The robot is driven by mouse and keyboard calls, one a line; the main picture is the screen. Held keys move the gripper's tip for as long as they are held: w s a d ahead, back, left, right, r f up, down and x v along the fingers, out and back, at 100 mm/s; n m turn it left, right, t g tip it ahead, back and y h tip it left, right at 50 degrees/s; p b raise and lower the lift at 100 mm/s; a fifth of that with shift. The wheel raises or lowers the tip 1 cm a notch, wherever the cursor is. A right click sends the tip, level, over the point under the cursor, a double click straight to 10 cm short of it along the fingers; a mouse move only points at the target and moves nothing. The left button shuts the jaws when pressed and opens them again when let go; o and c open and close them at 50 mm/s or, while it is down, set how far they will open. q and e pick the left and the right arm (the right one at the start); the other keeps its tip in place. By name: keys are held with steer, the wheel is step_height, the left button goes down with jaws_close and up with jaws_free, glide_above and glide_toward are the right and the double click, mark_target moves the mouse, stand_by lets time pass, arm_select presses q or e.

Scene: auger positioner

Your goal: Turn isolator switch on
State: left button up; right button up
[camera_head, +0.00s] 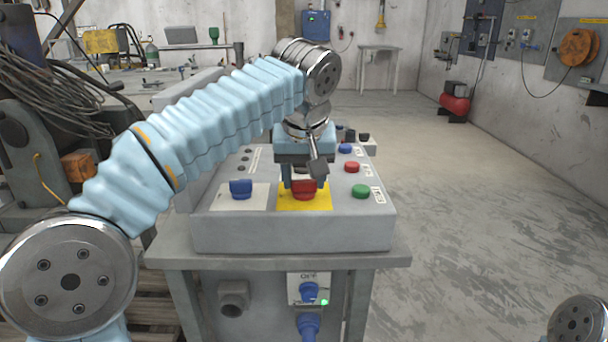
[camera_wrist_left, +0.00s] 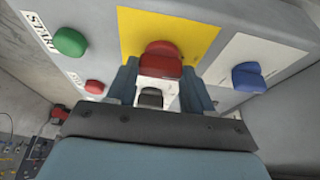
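The red rotary switch (camera_head: 304,190) sits on a yellow plate (camera_head: 318,202) on top of the grey control box, and I take it to be the isolator switch. My left gripper (camera_head: 304,184) reaches down over it. In the left wrist view the red switch (camera_wrist_left: 160,62) lies between the two blue-grey fingers of the left gripper (camera_wrist_left: 159,72). It fills the gap, with a finger close against each side. The gripper hides part of the plate, and its label cannot be read. My right gripper is out of view.
A blue switch (camera_head: 241,189) is on the left of the box; green (camera_head: 360,191), red (camera_head: 351,167) and blue (camera_head: 345,149) buttons are on the right. Below is an "OFF" plate (camera_head: 308,277) with a blue knob and lit green lamp. The floor at right is clear.

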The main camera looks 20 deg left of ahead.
arm_select(q)
steer(key=c, duration=0.4)
steer(key=shift+r+m, duration=0.1)
steer(key=shift+m, duration=0.2)
steer(key=m+h+p, duration=0.1)
steer(key=m, duration=0.1)
steer(key=shift+a+m, duration=0.15)
steer(key=shift+m, duration=0.25)
steer(key=m+h, duration=0.2)
steer(key=m, duration=0.2)
steer(key=shift+a+m, duration=0.1)
steer(key=shift+m, duration=0.2)
steer(key=m+h, duration=0.1)
steer(key=m, duration=0.1)
steer(key=m+g, duration=0.1)
steer(key=m, duration=0.2)
steer(key=shift+w+a+h, duration=0.1)
steer(key=shift+w+h, duration=0.05)
steer(key=shift+h, duration=0.25)
steer(key=shift+m+g+h, duration=0.4)
steer(key=shift+m+g, duration=0.5)
steer(key=shift+m, duration=1.5)
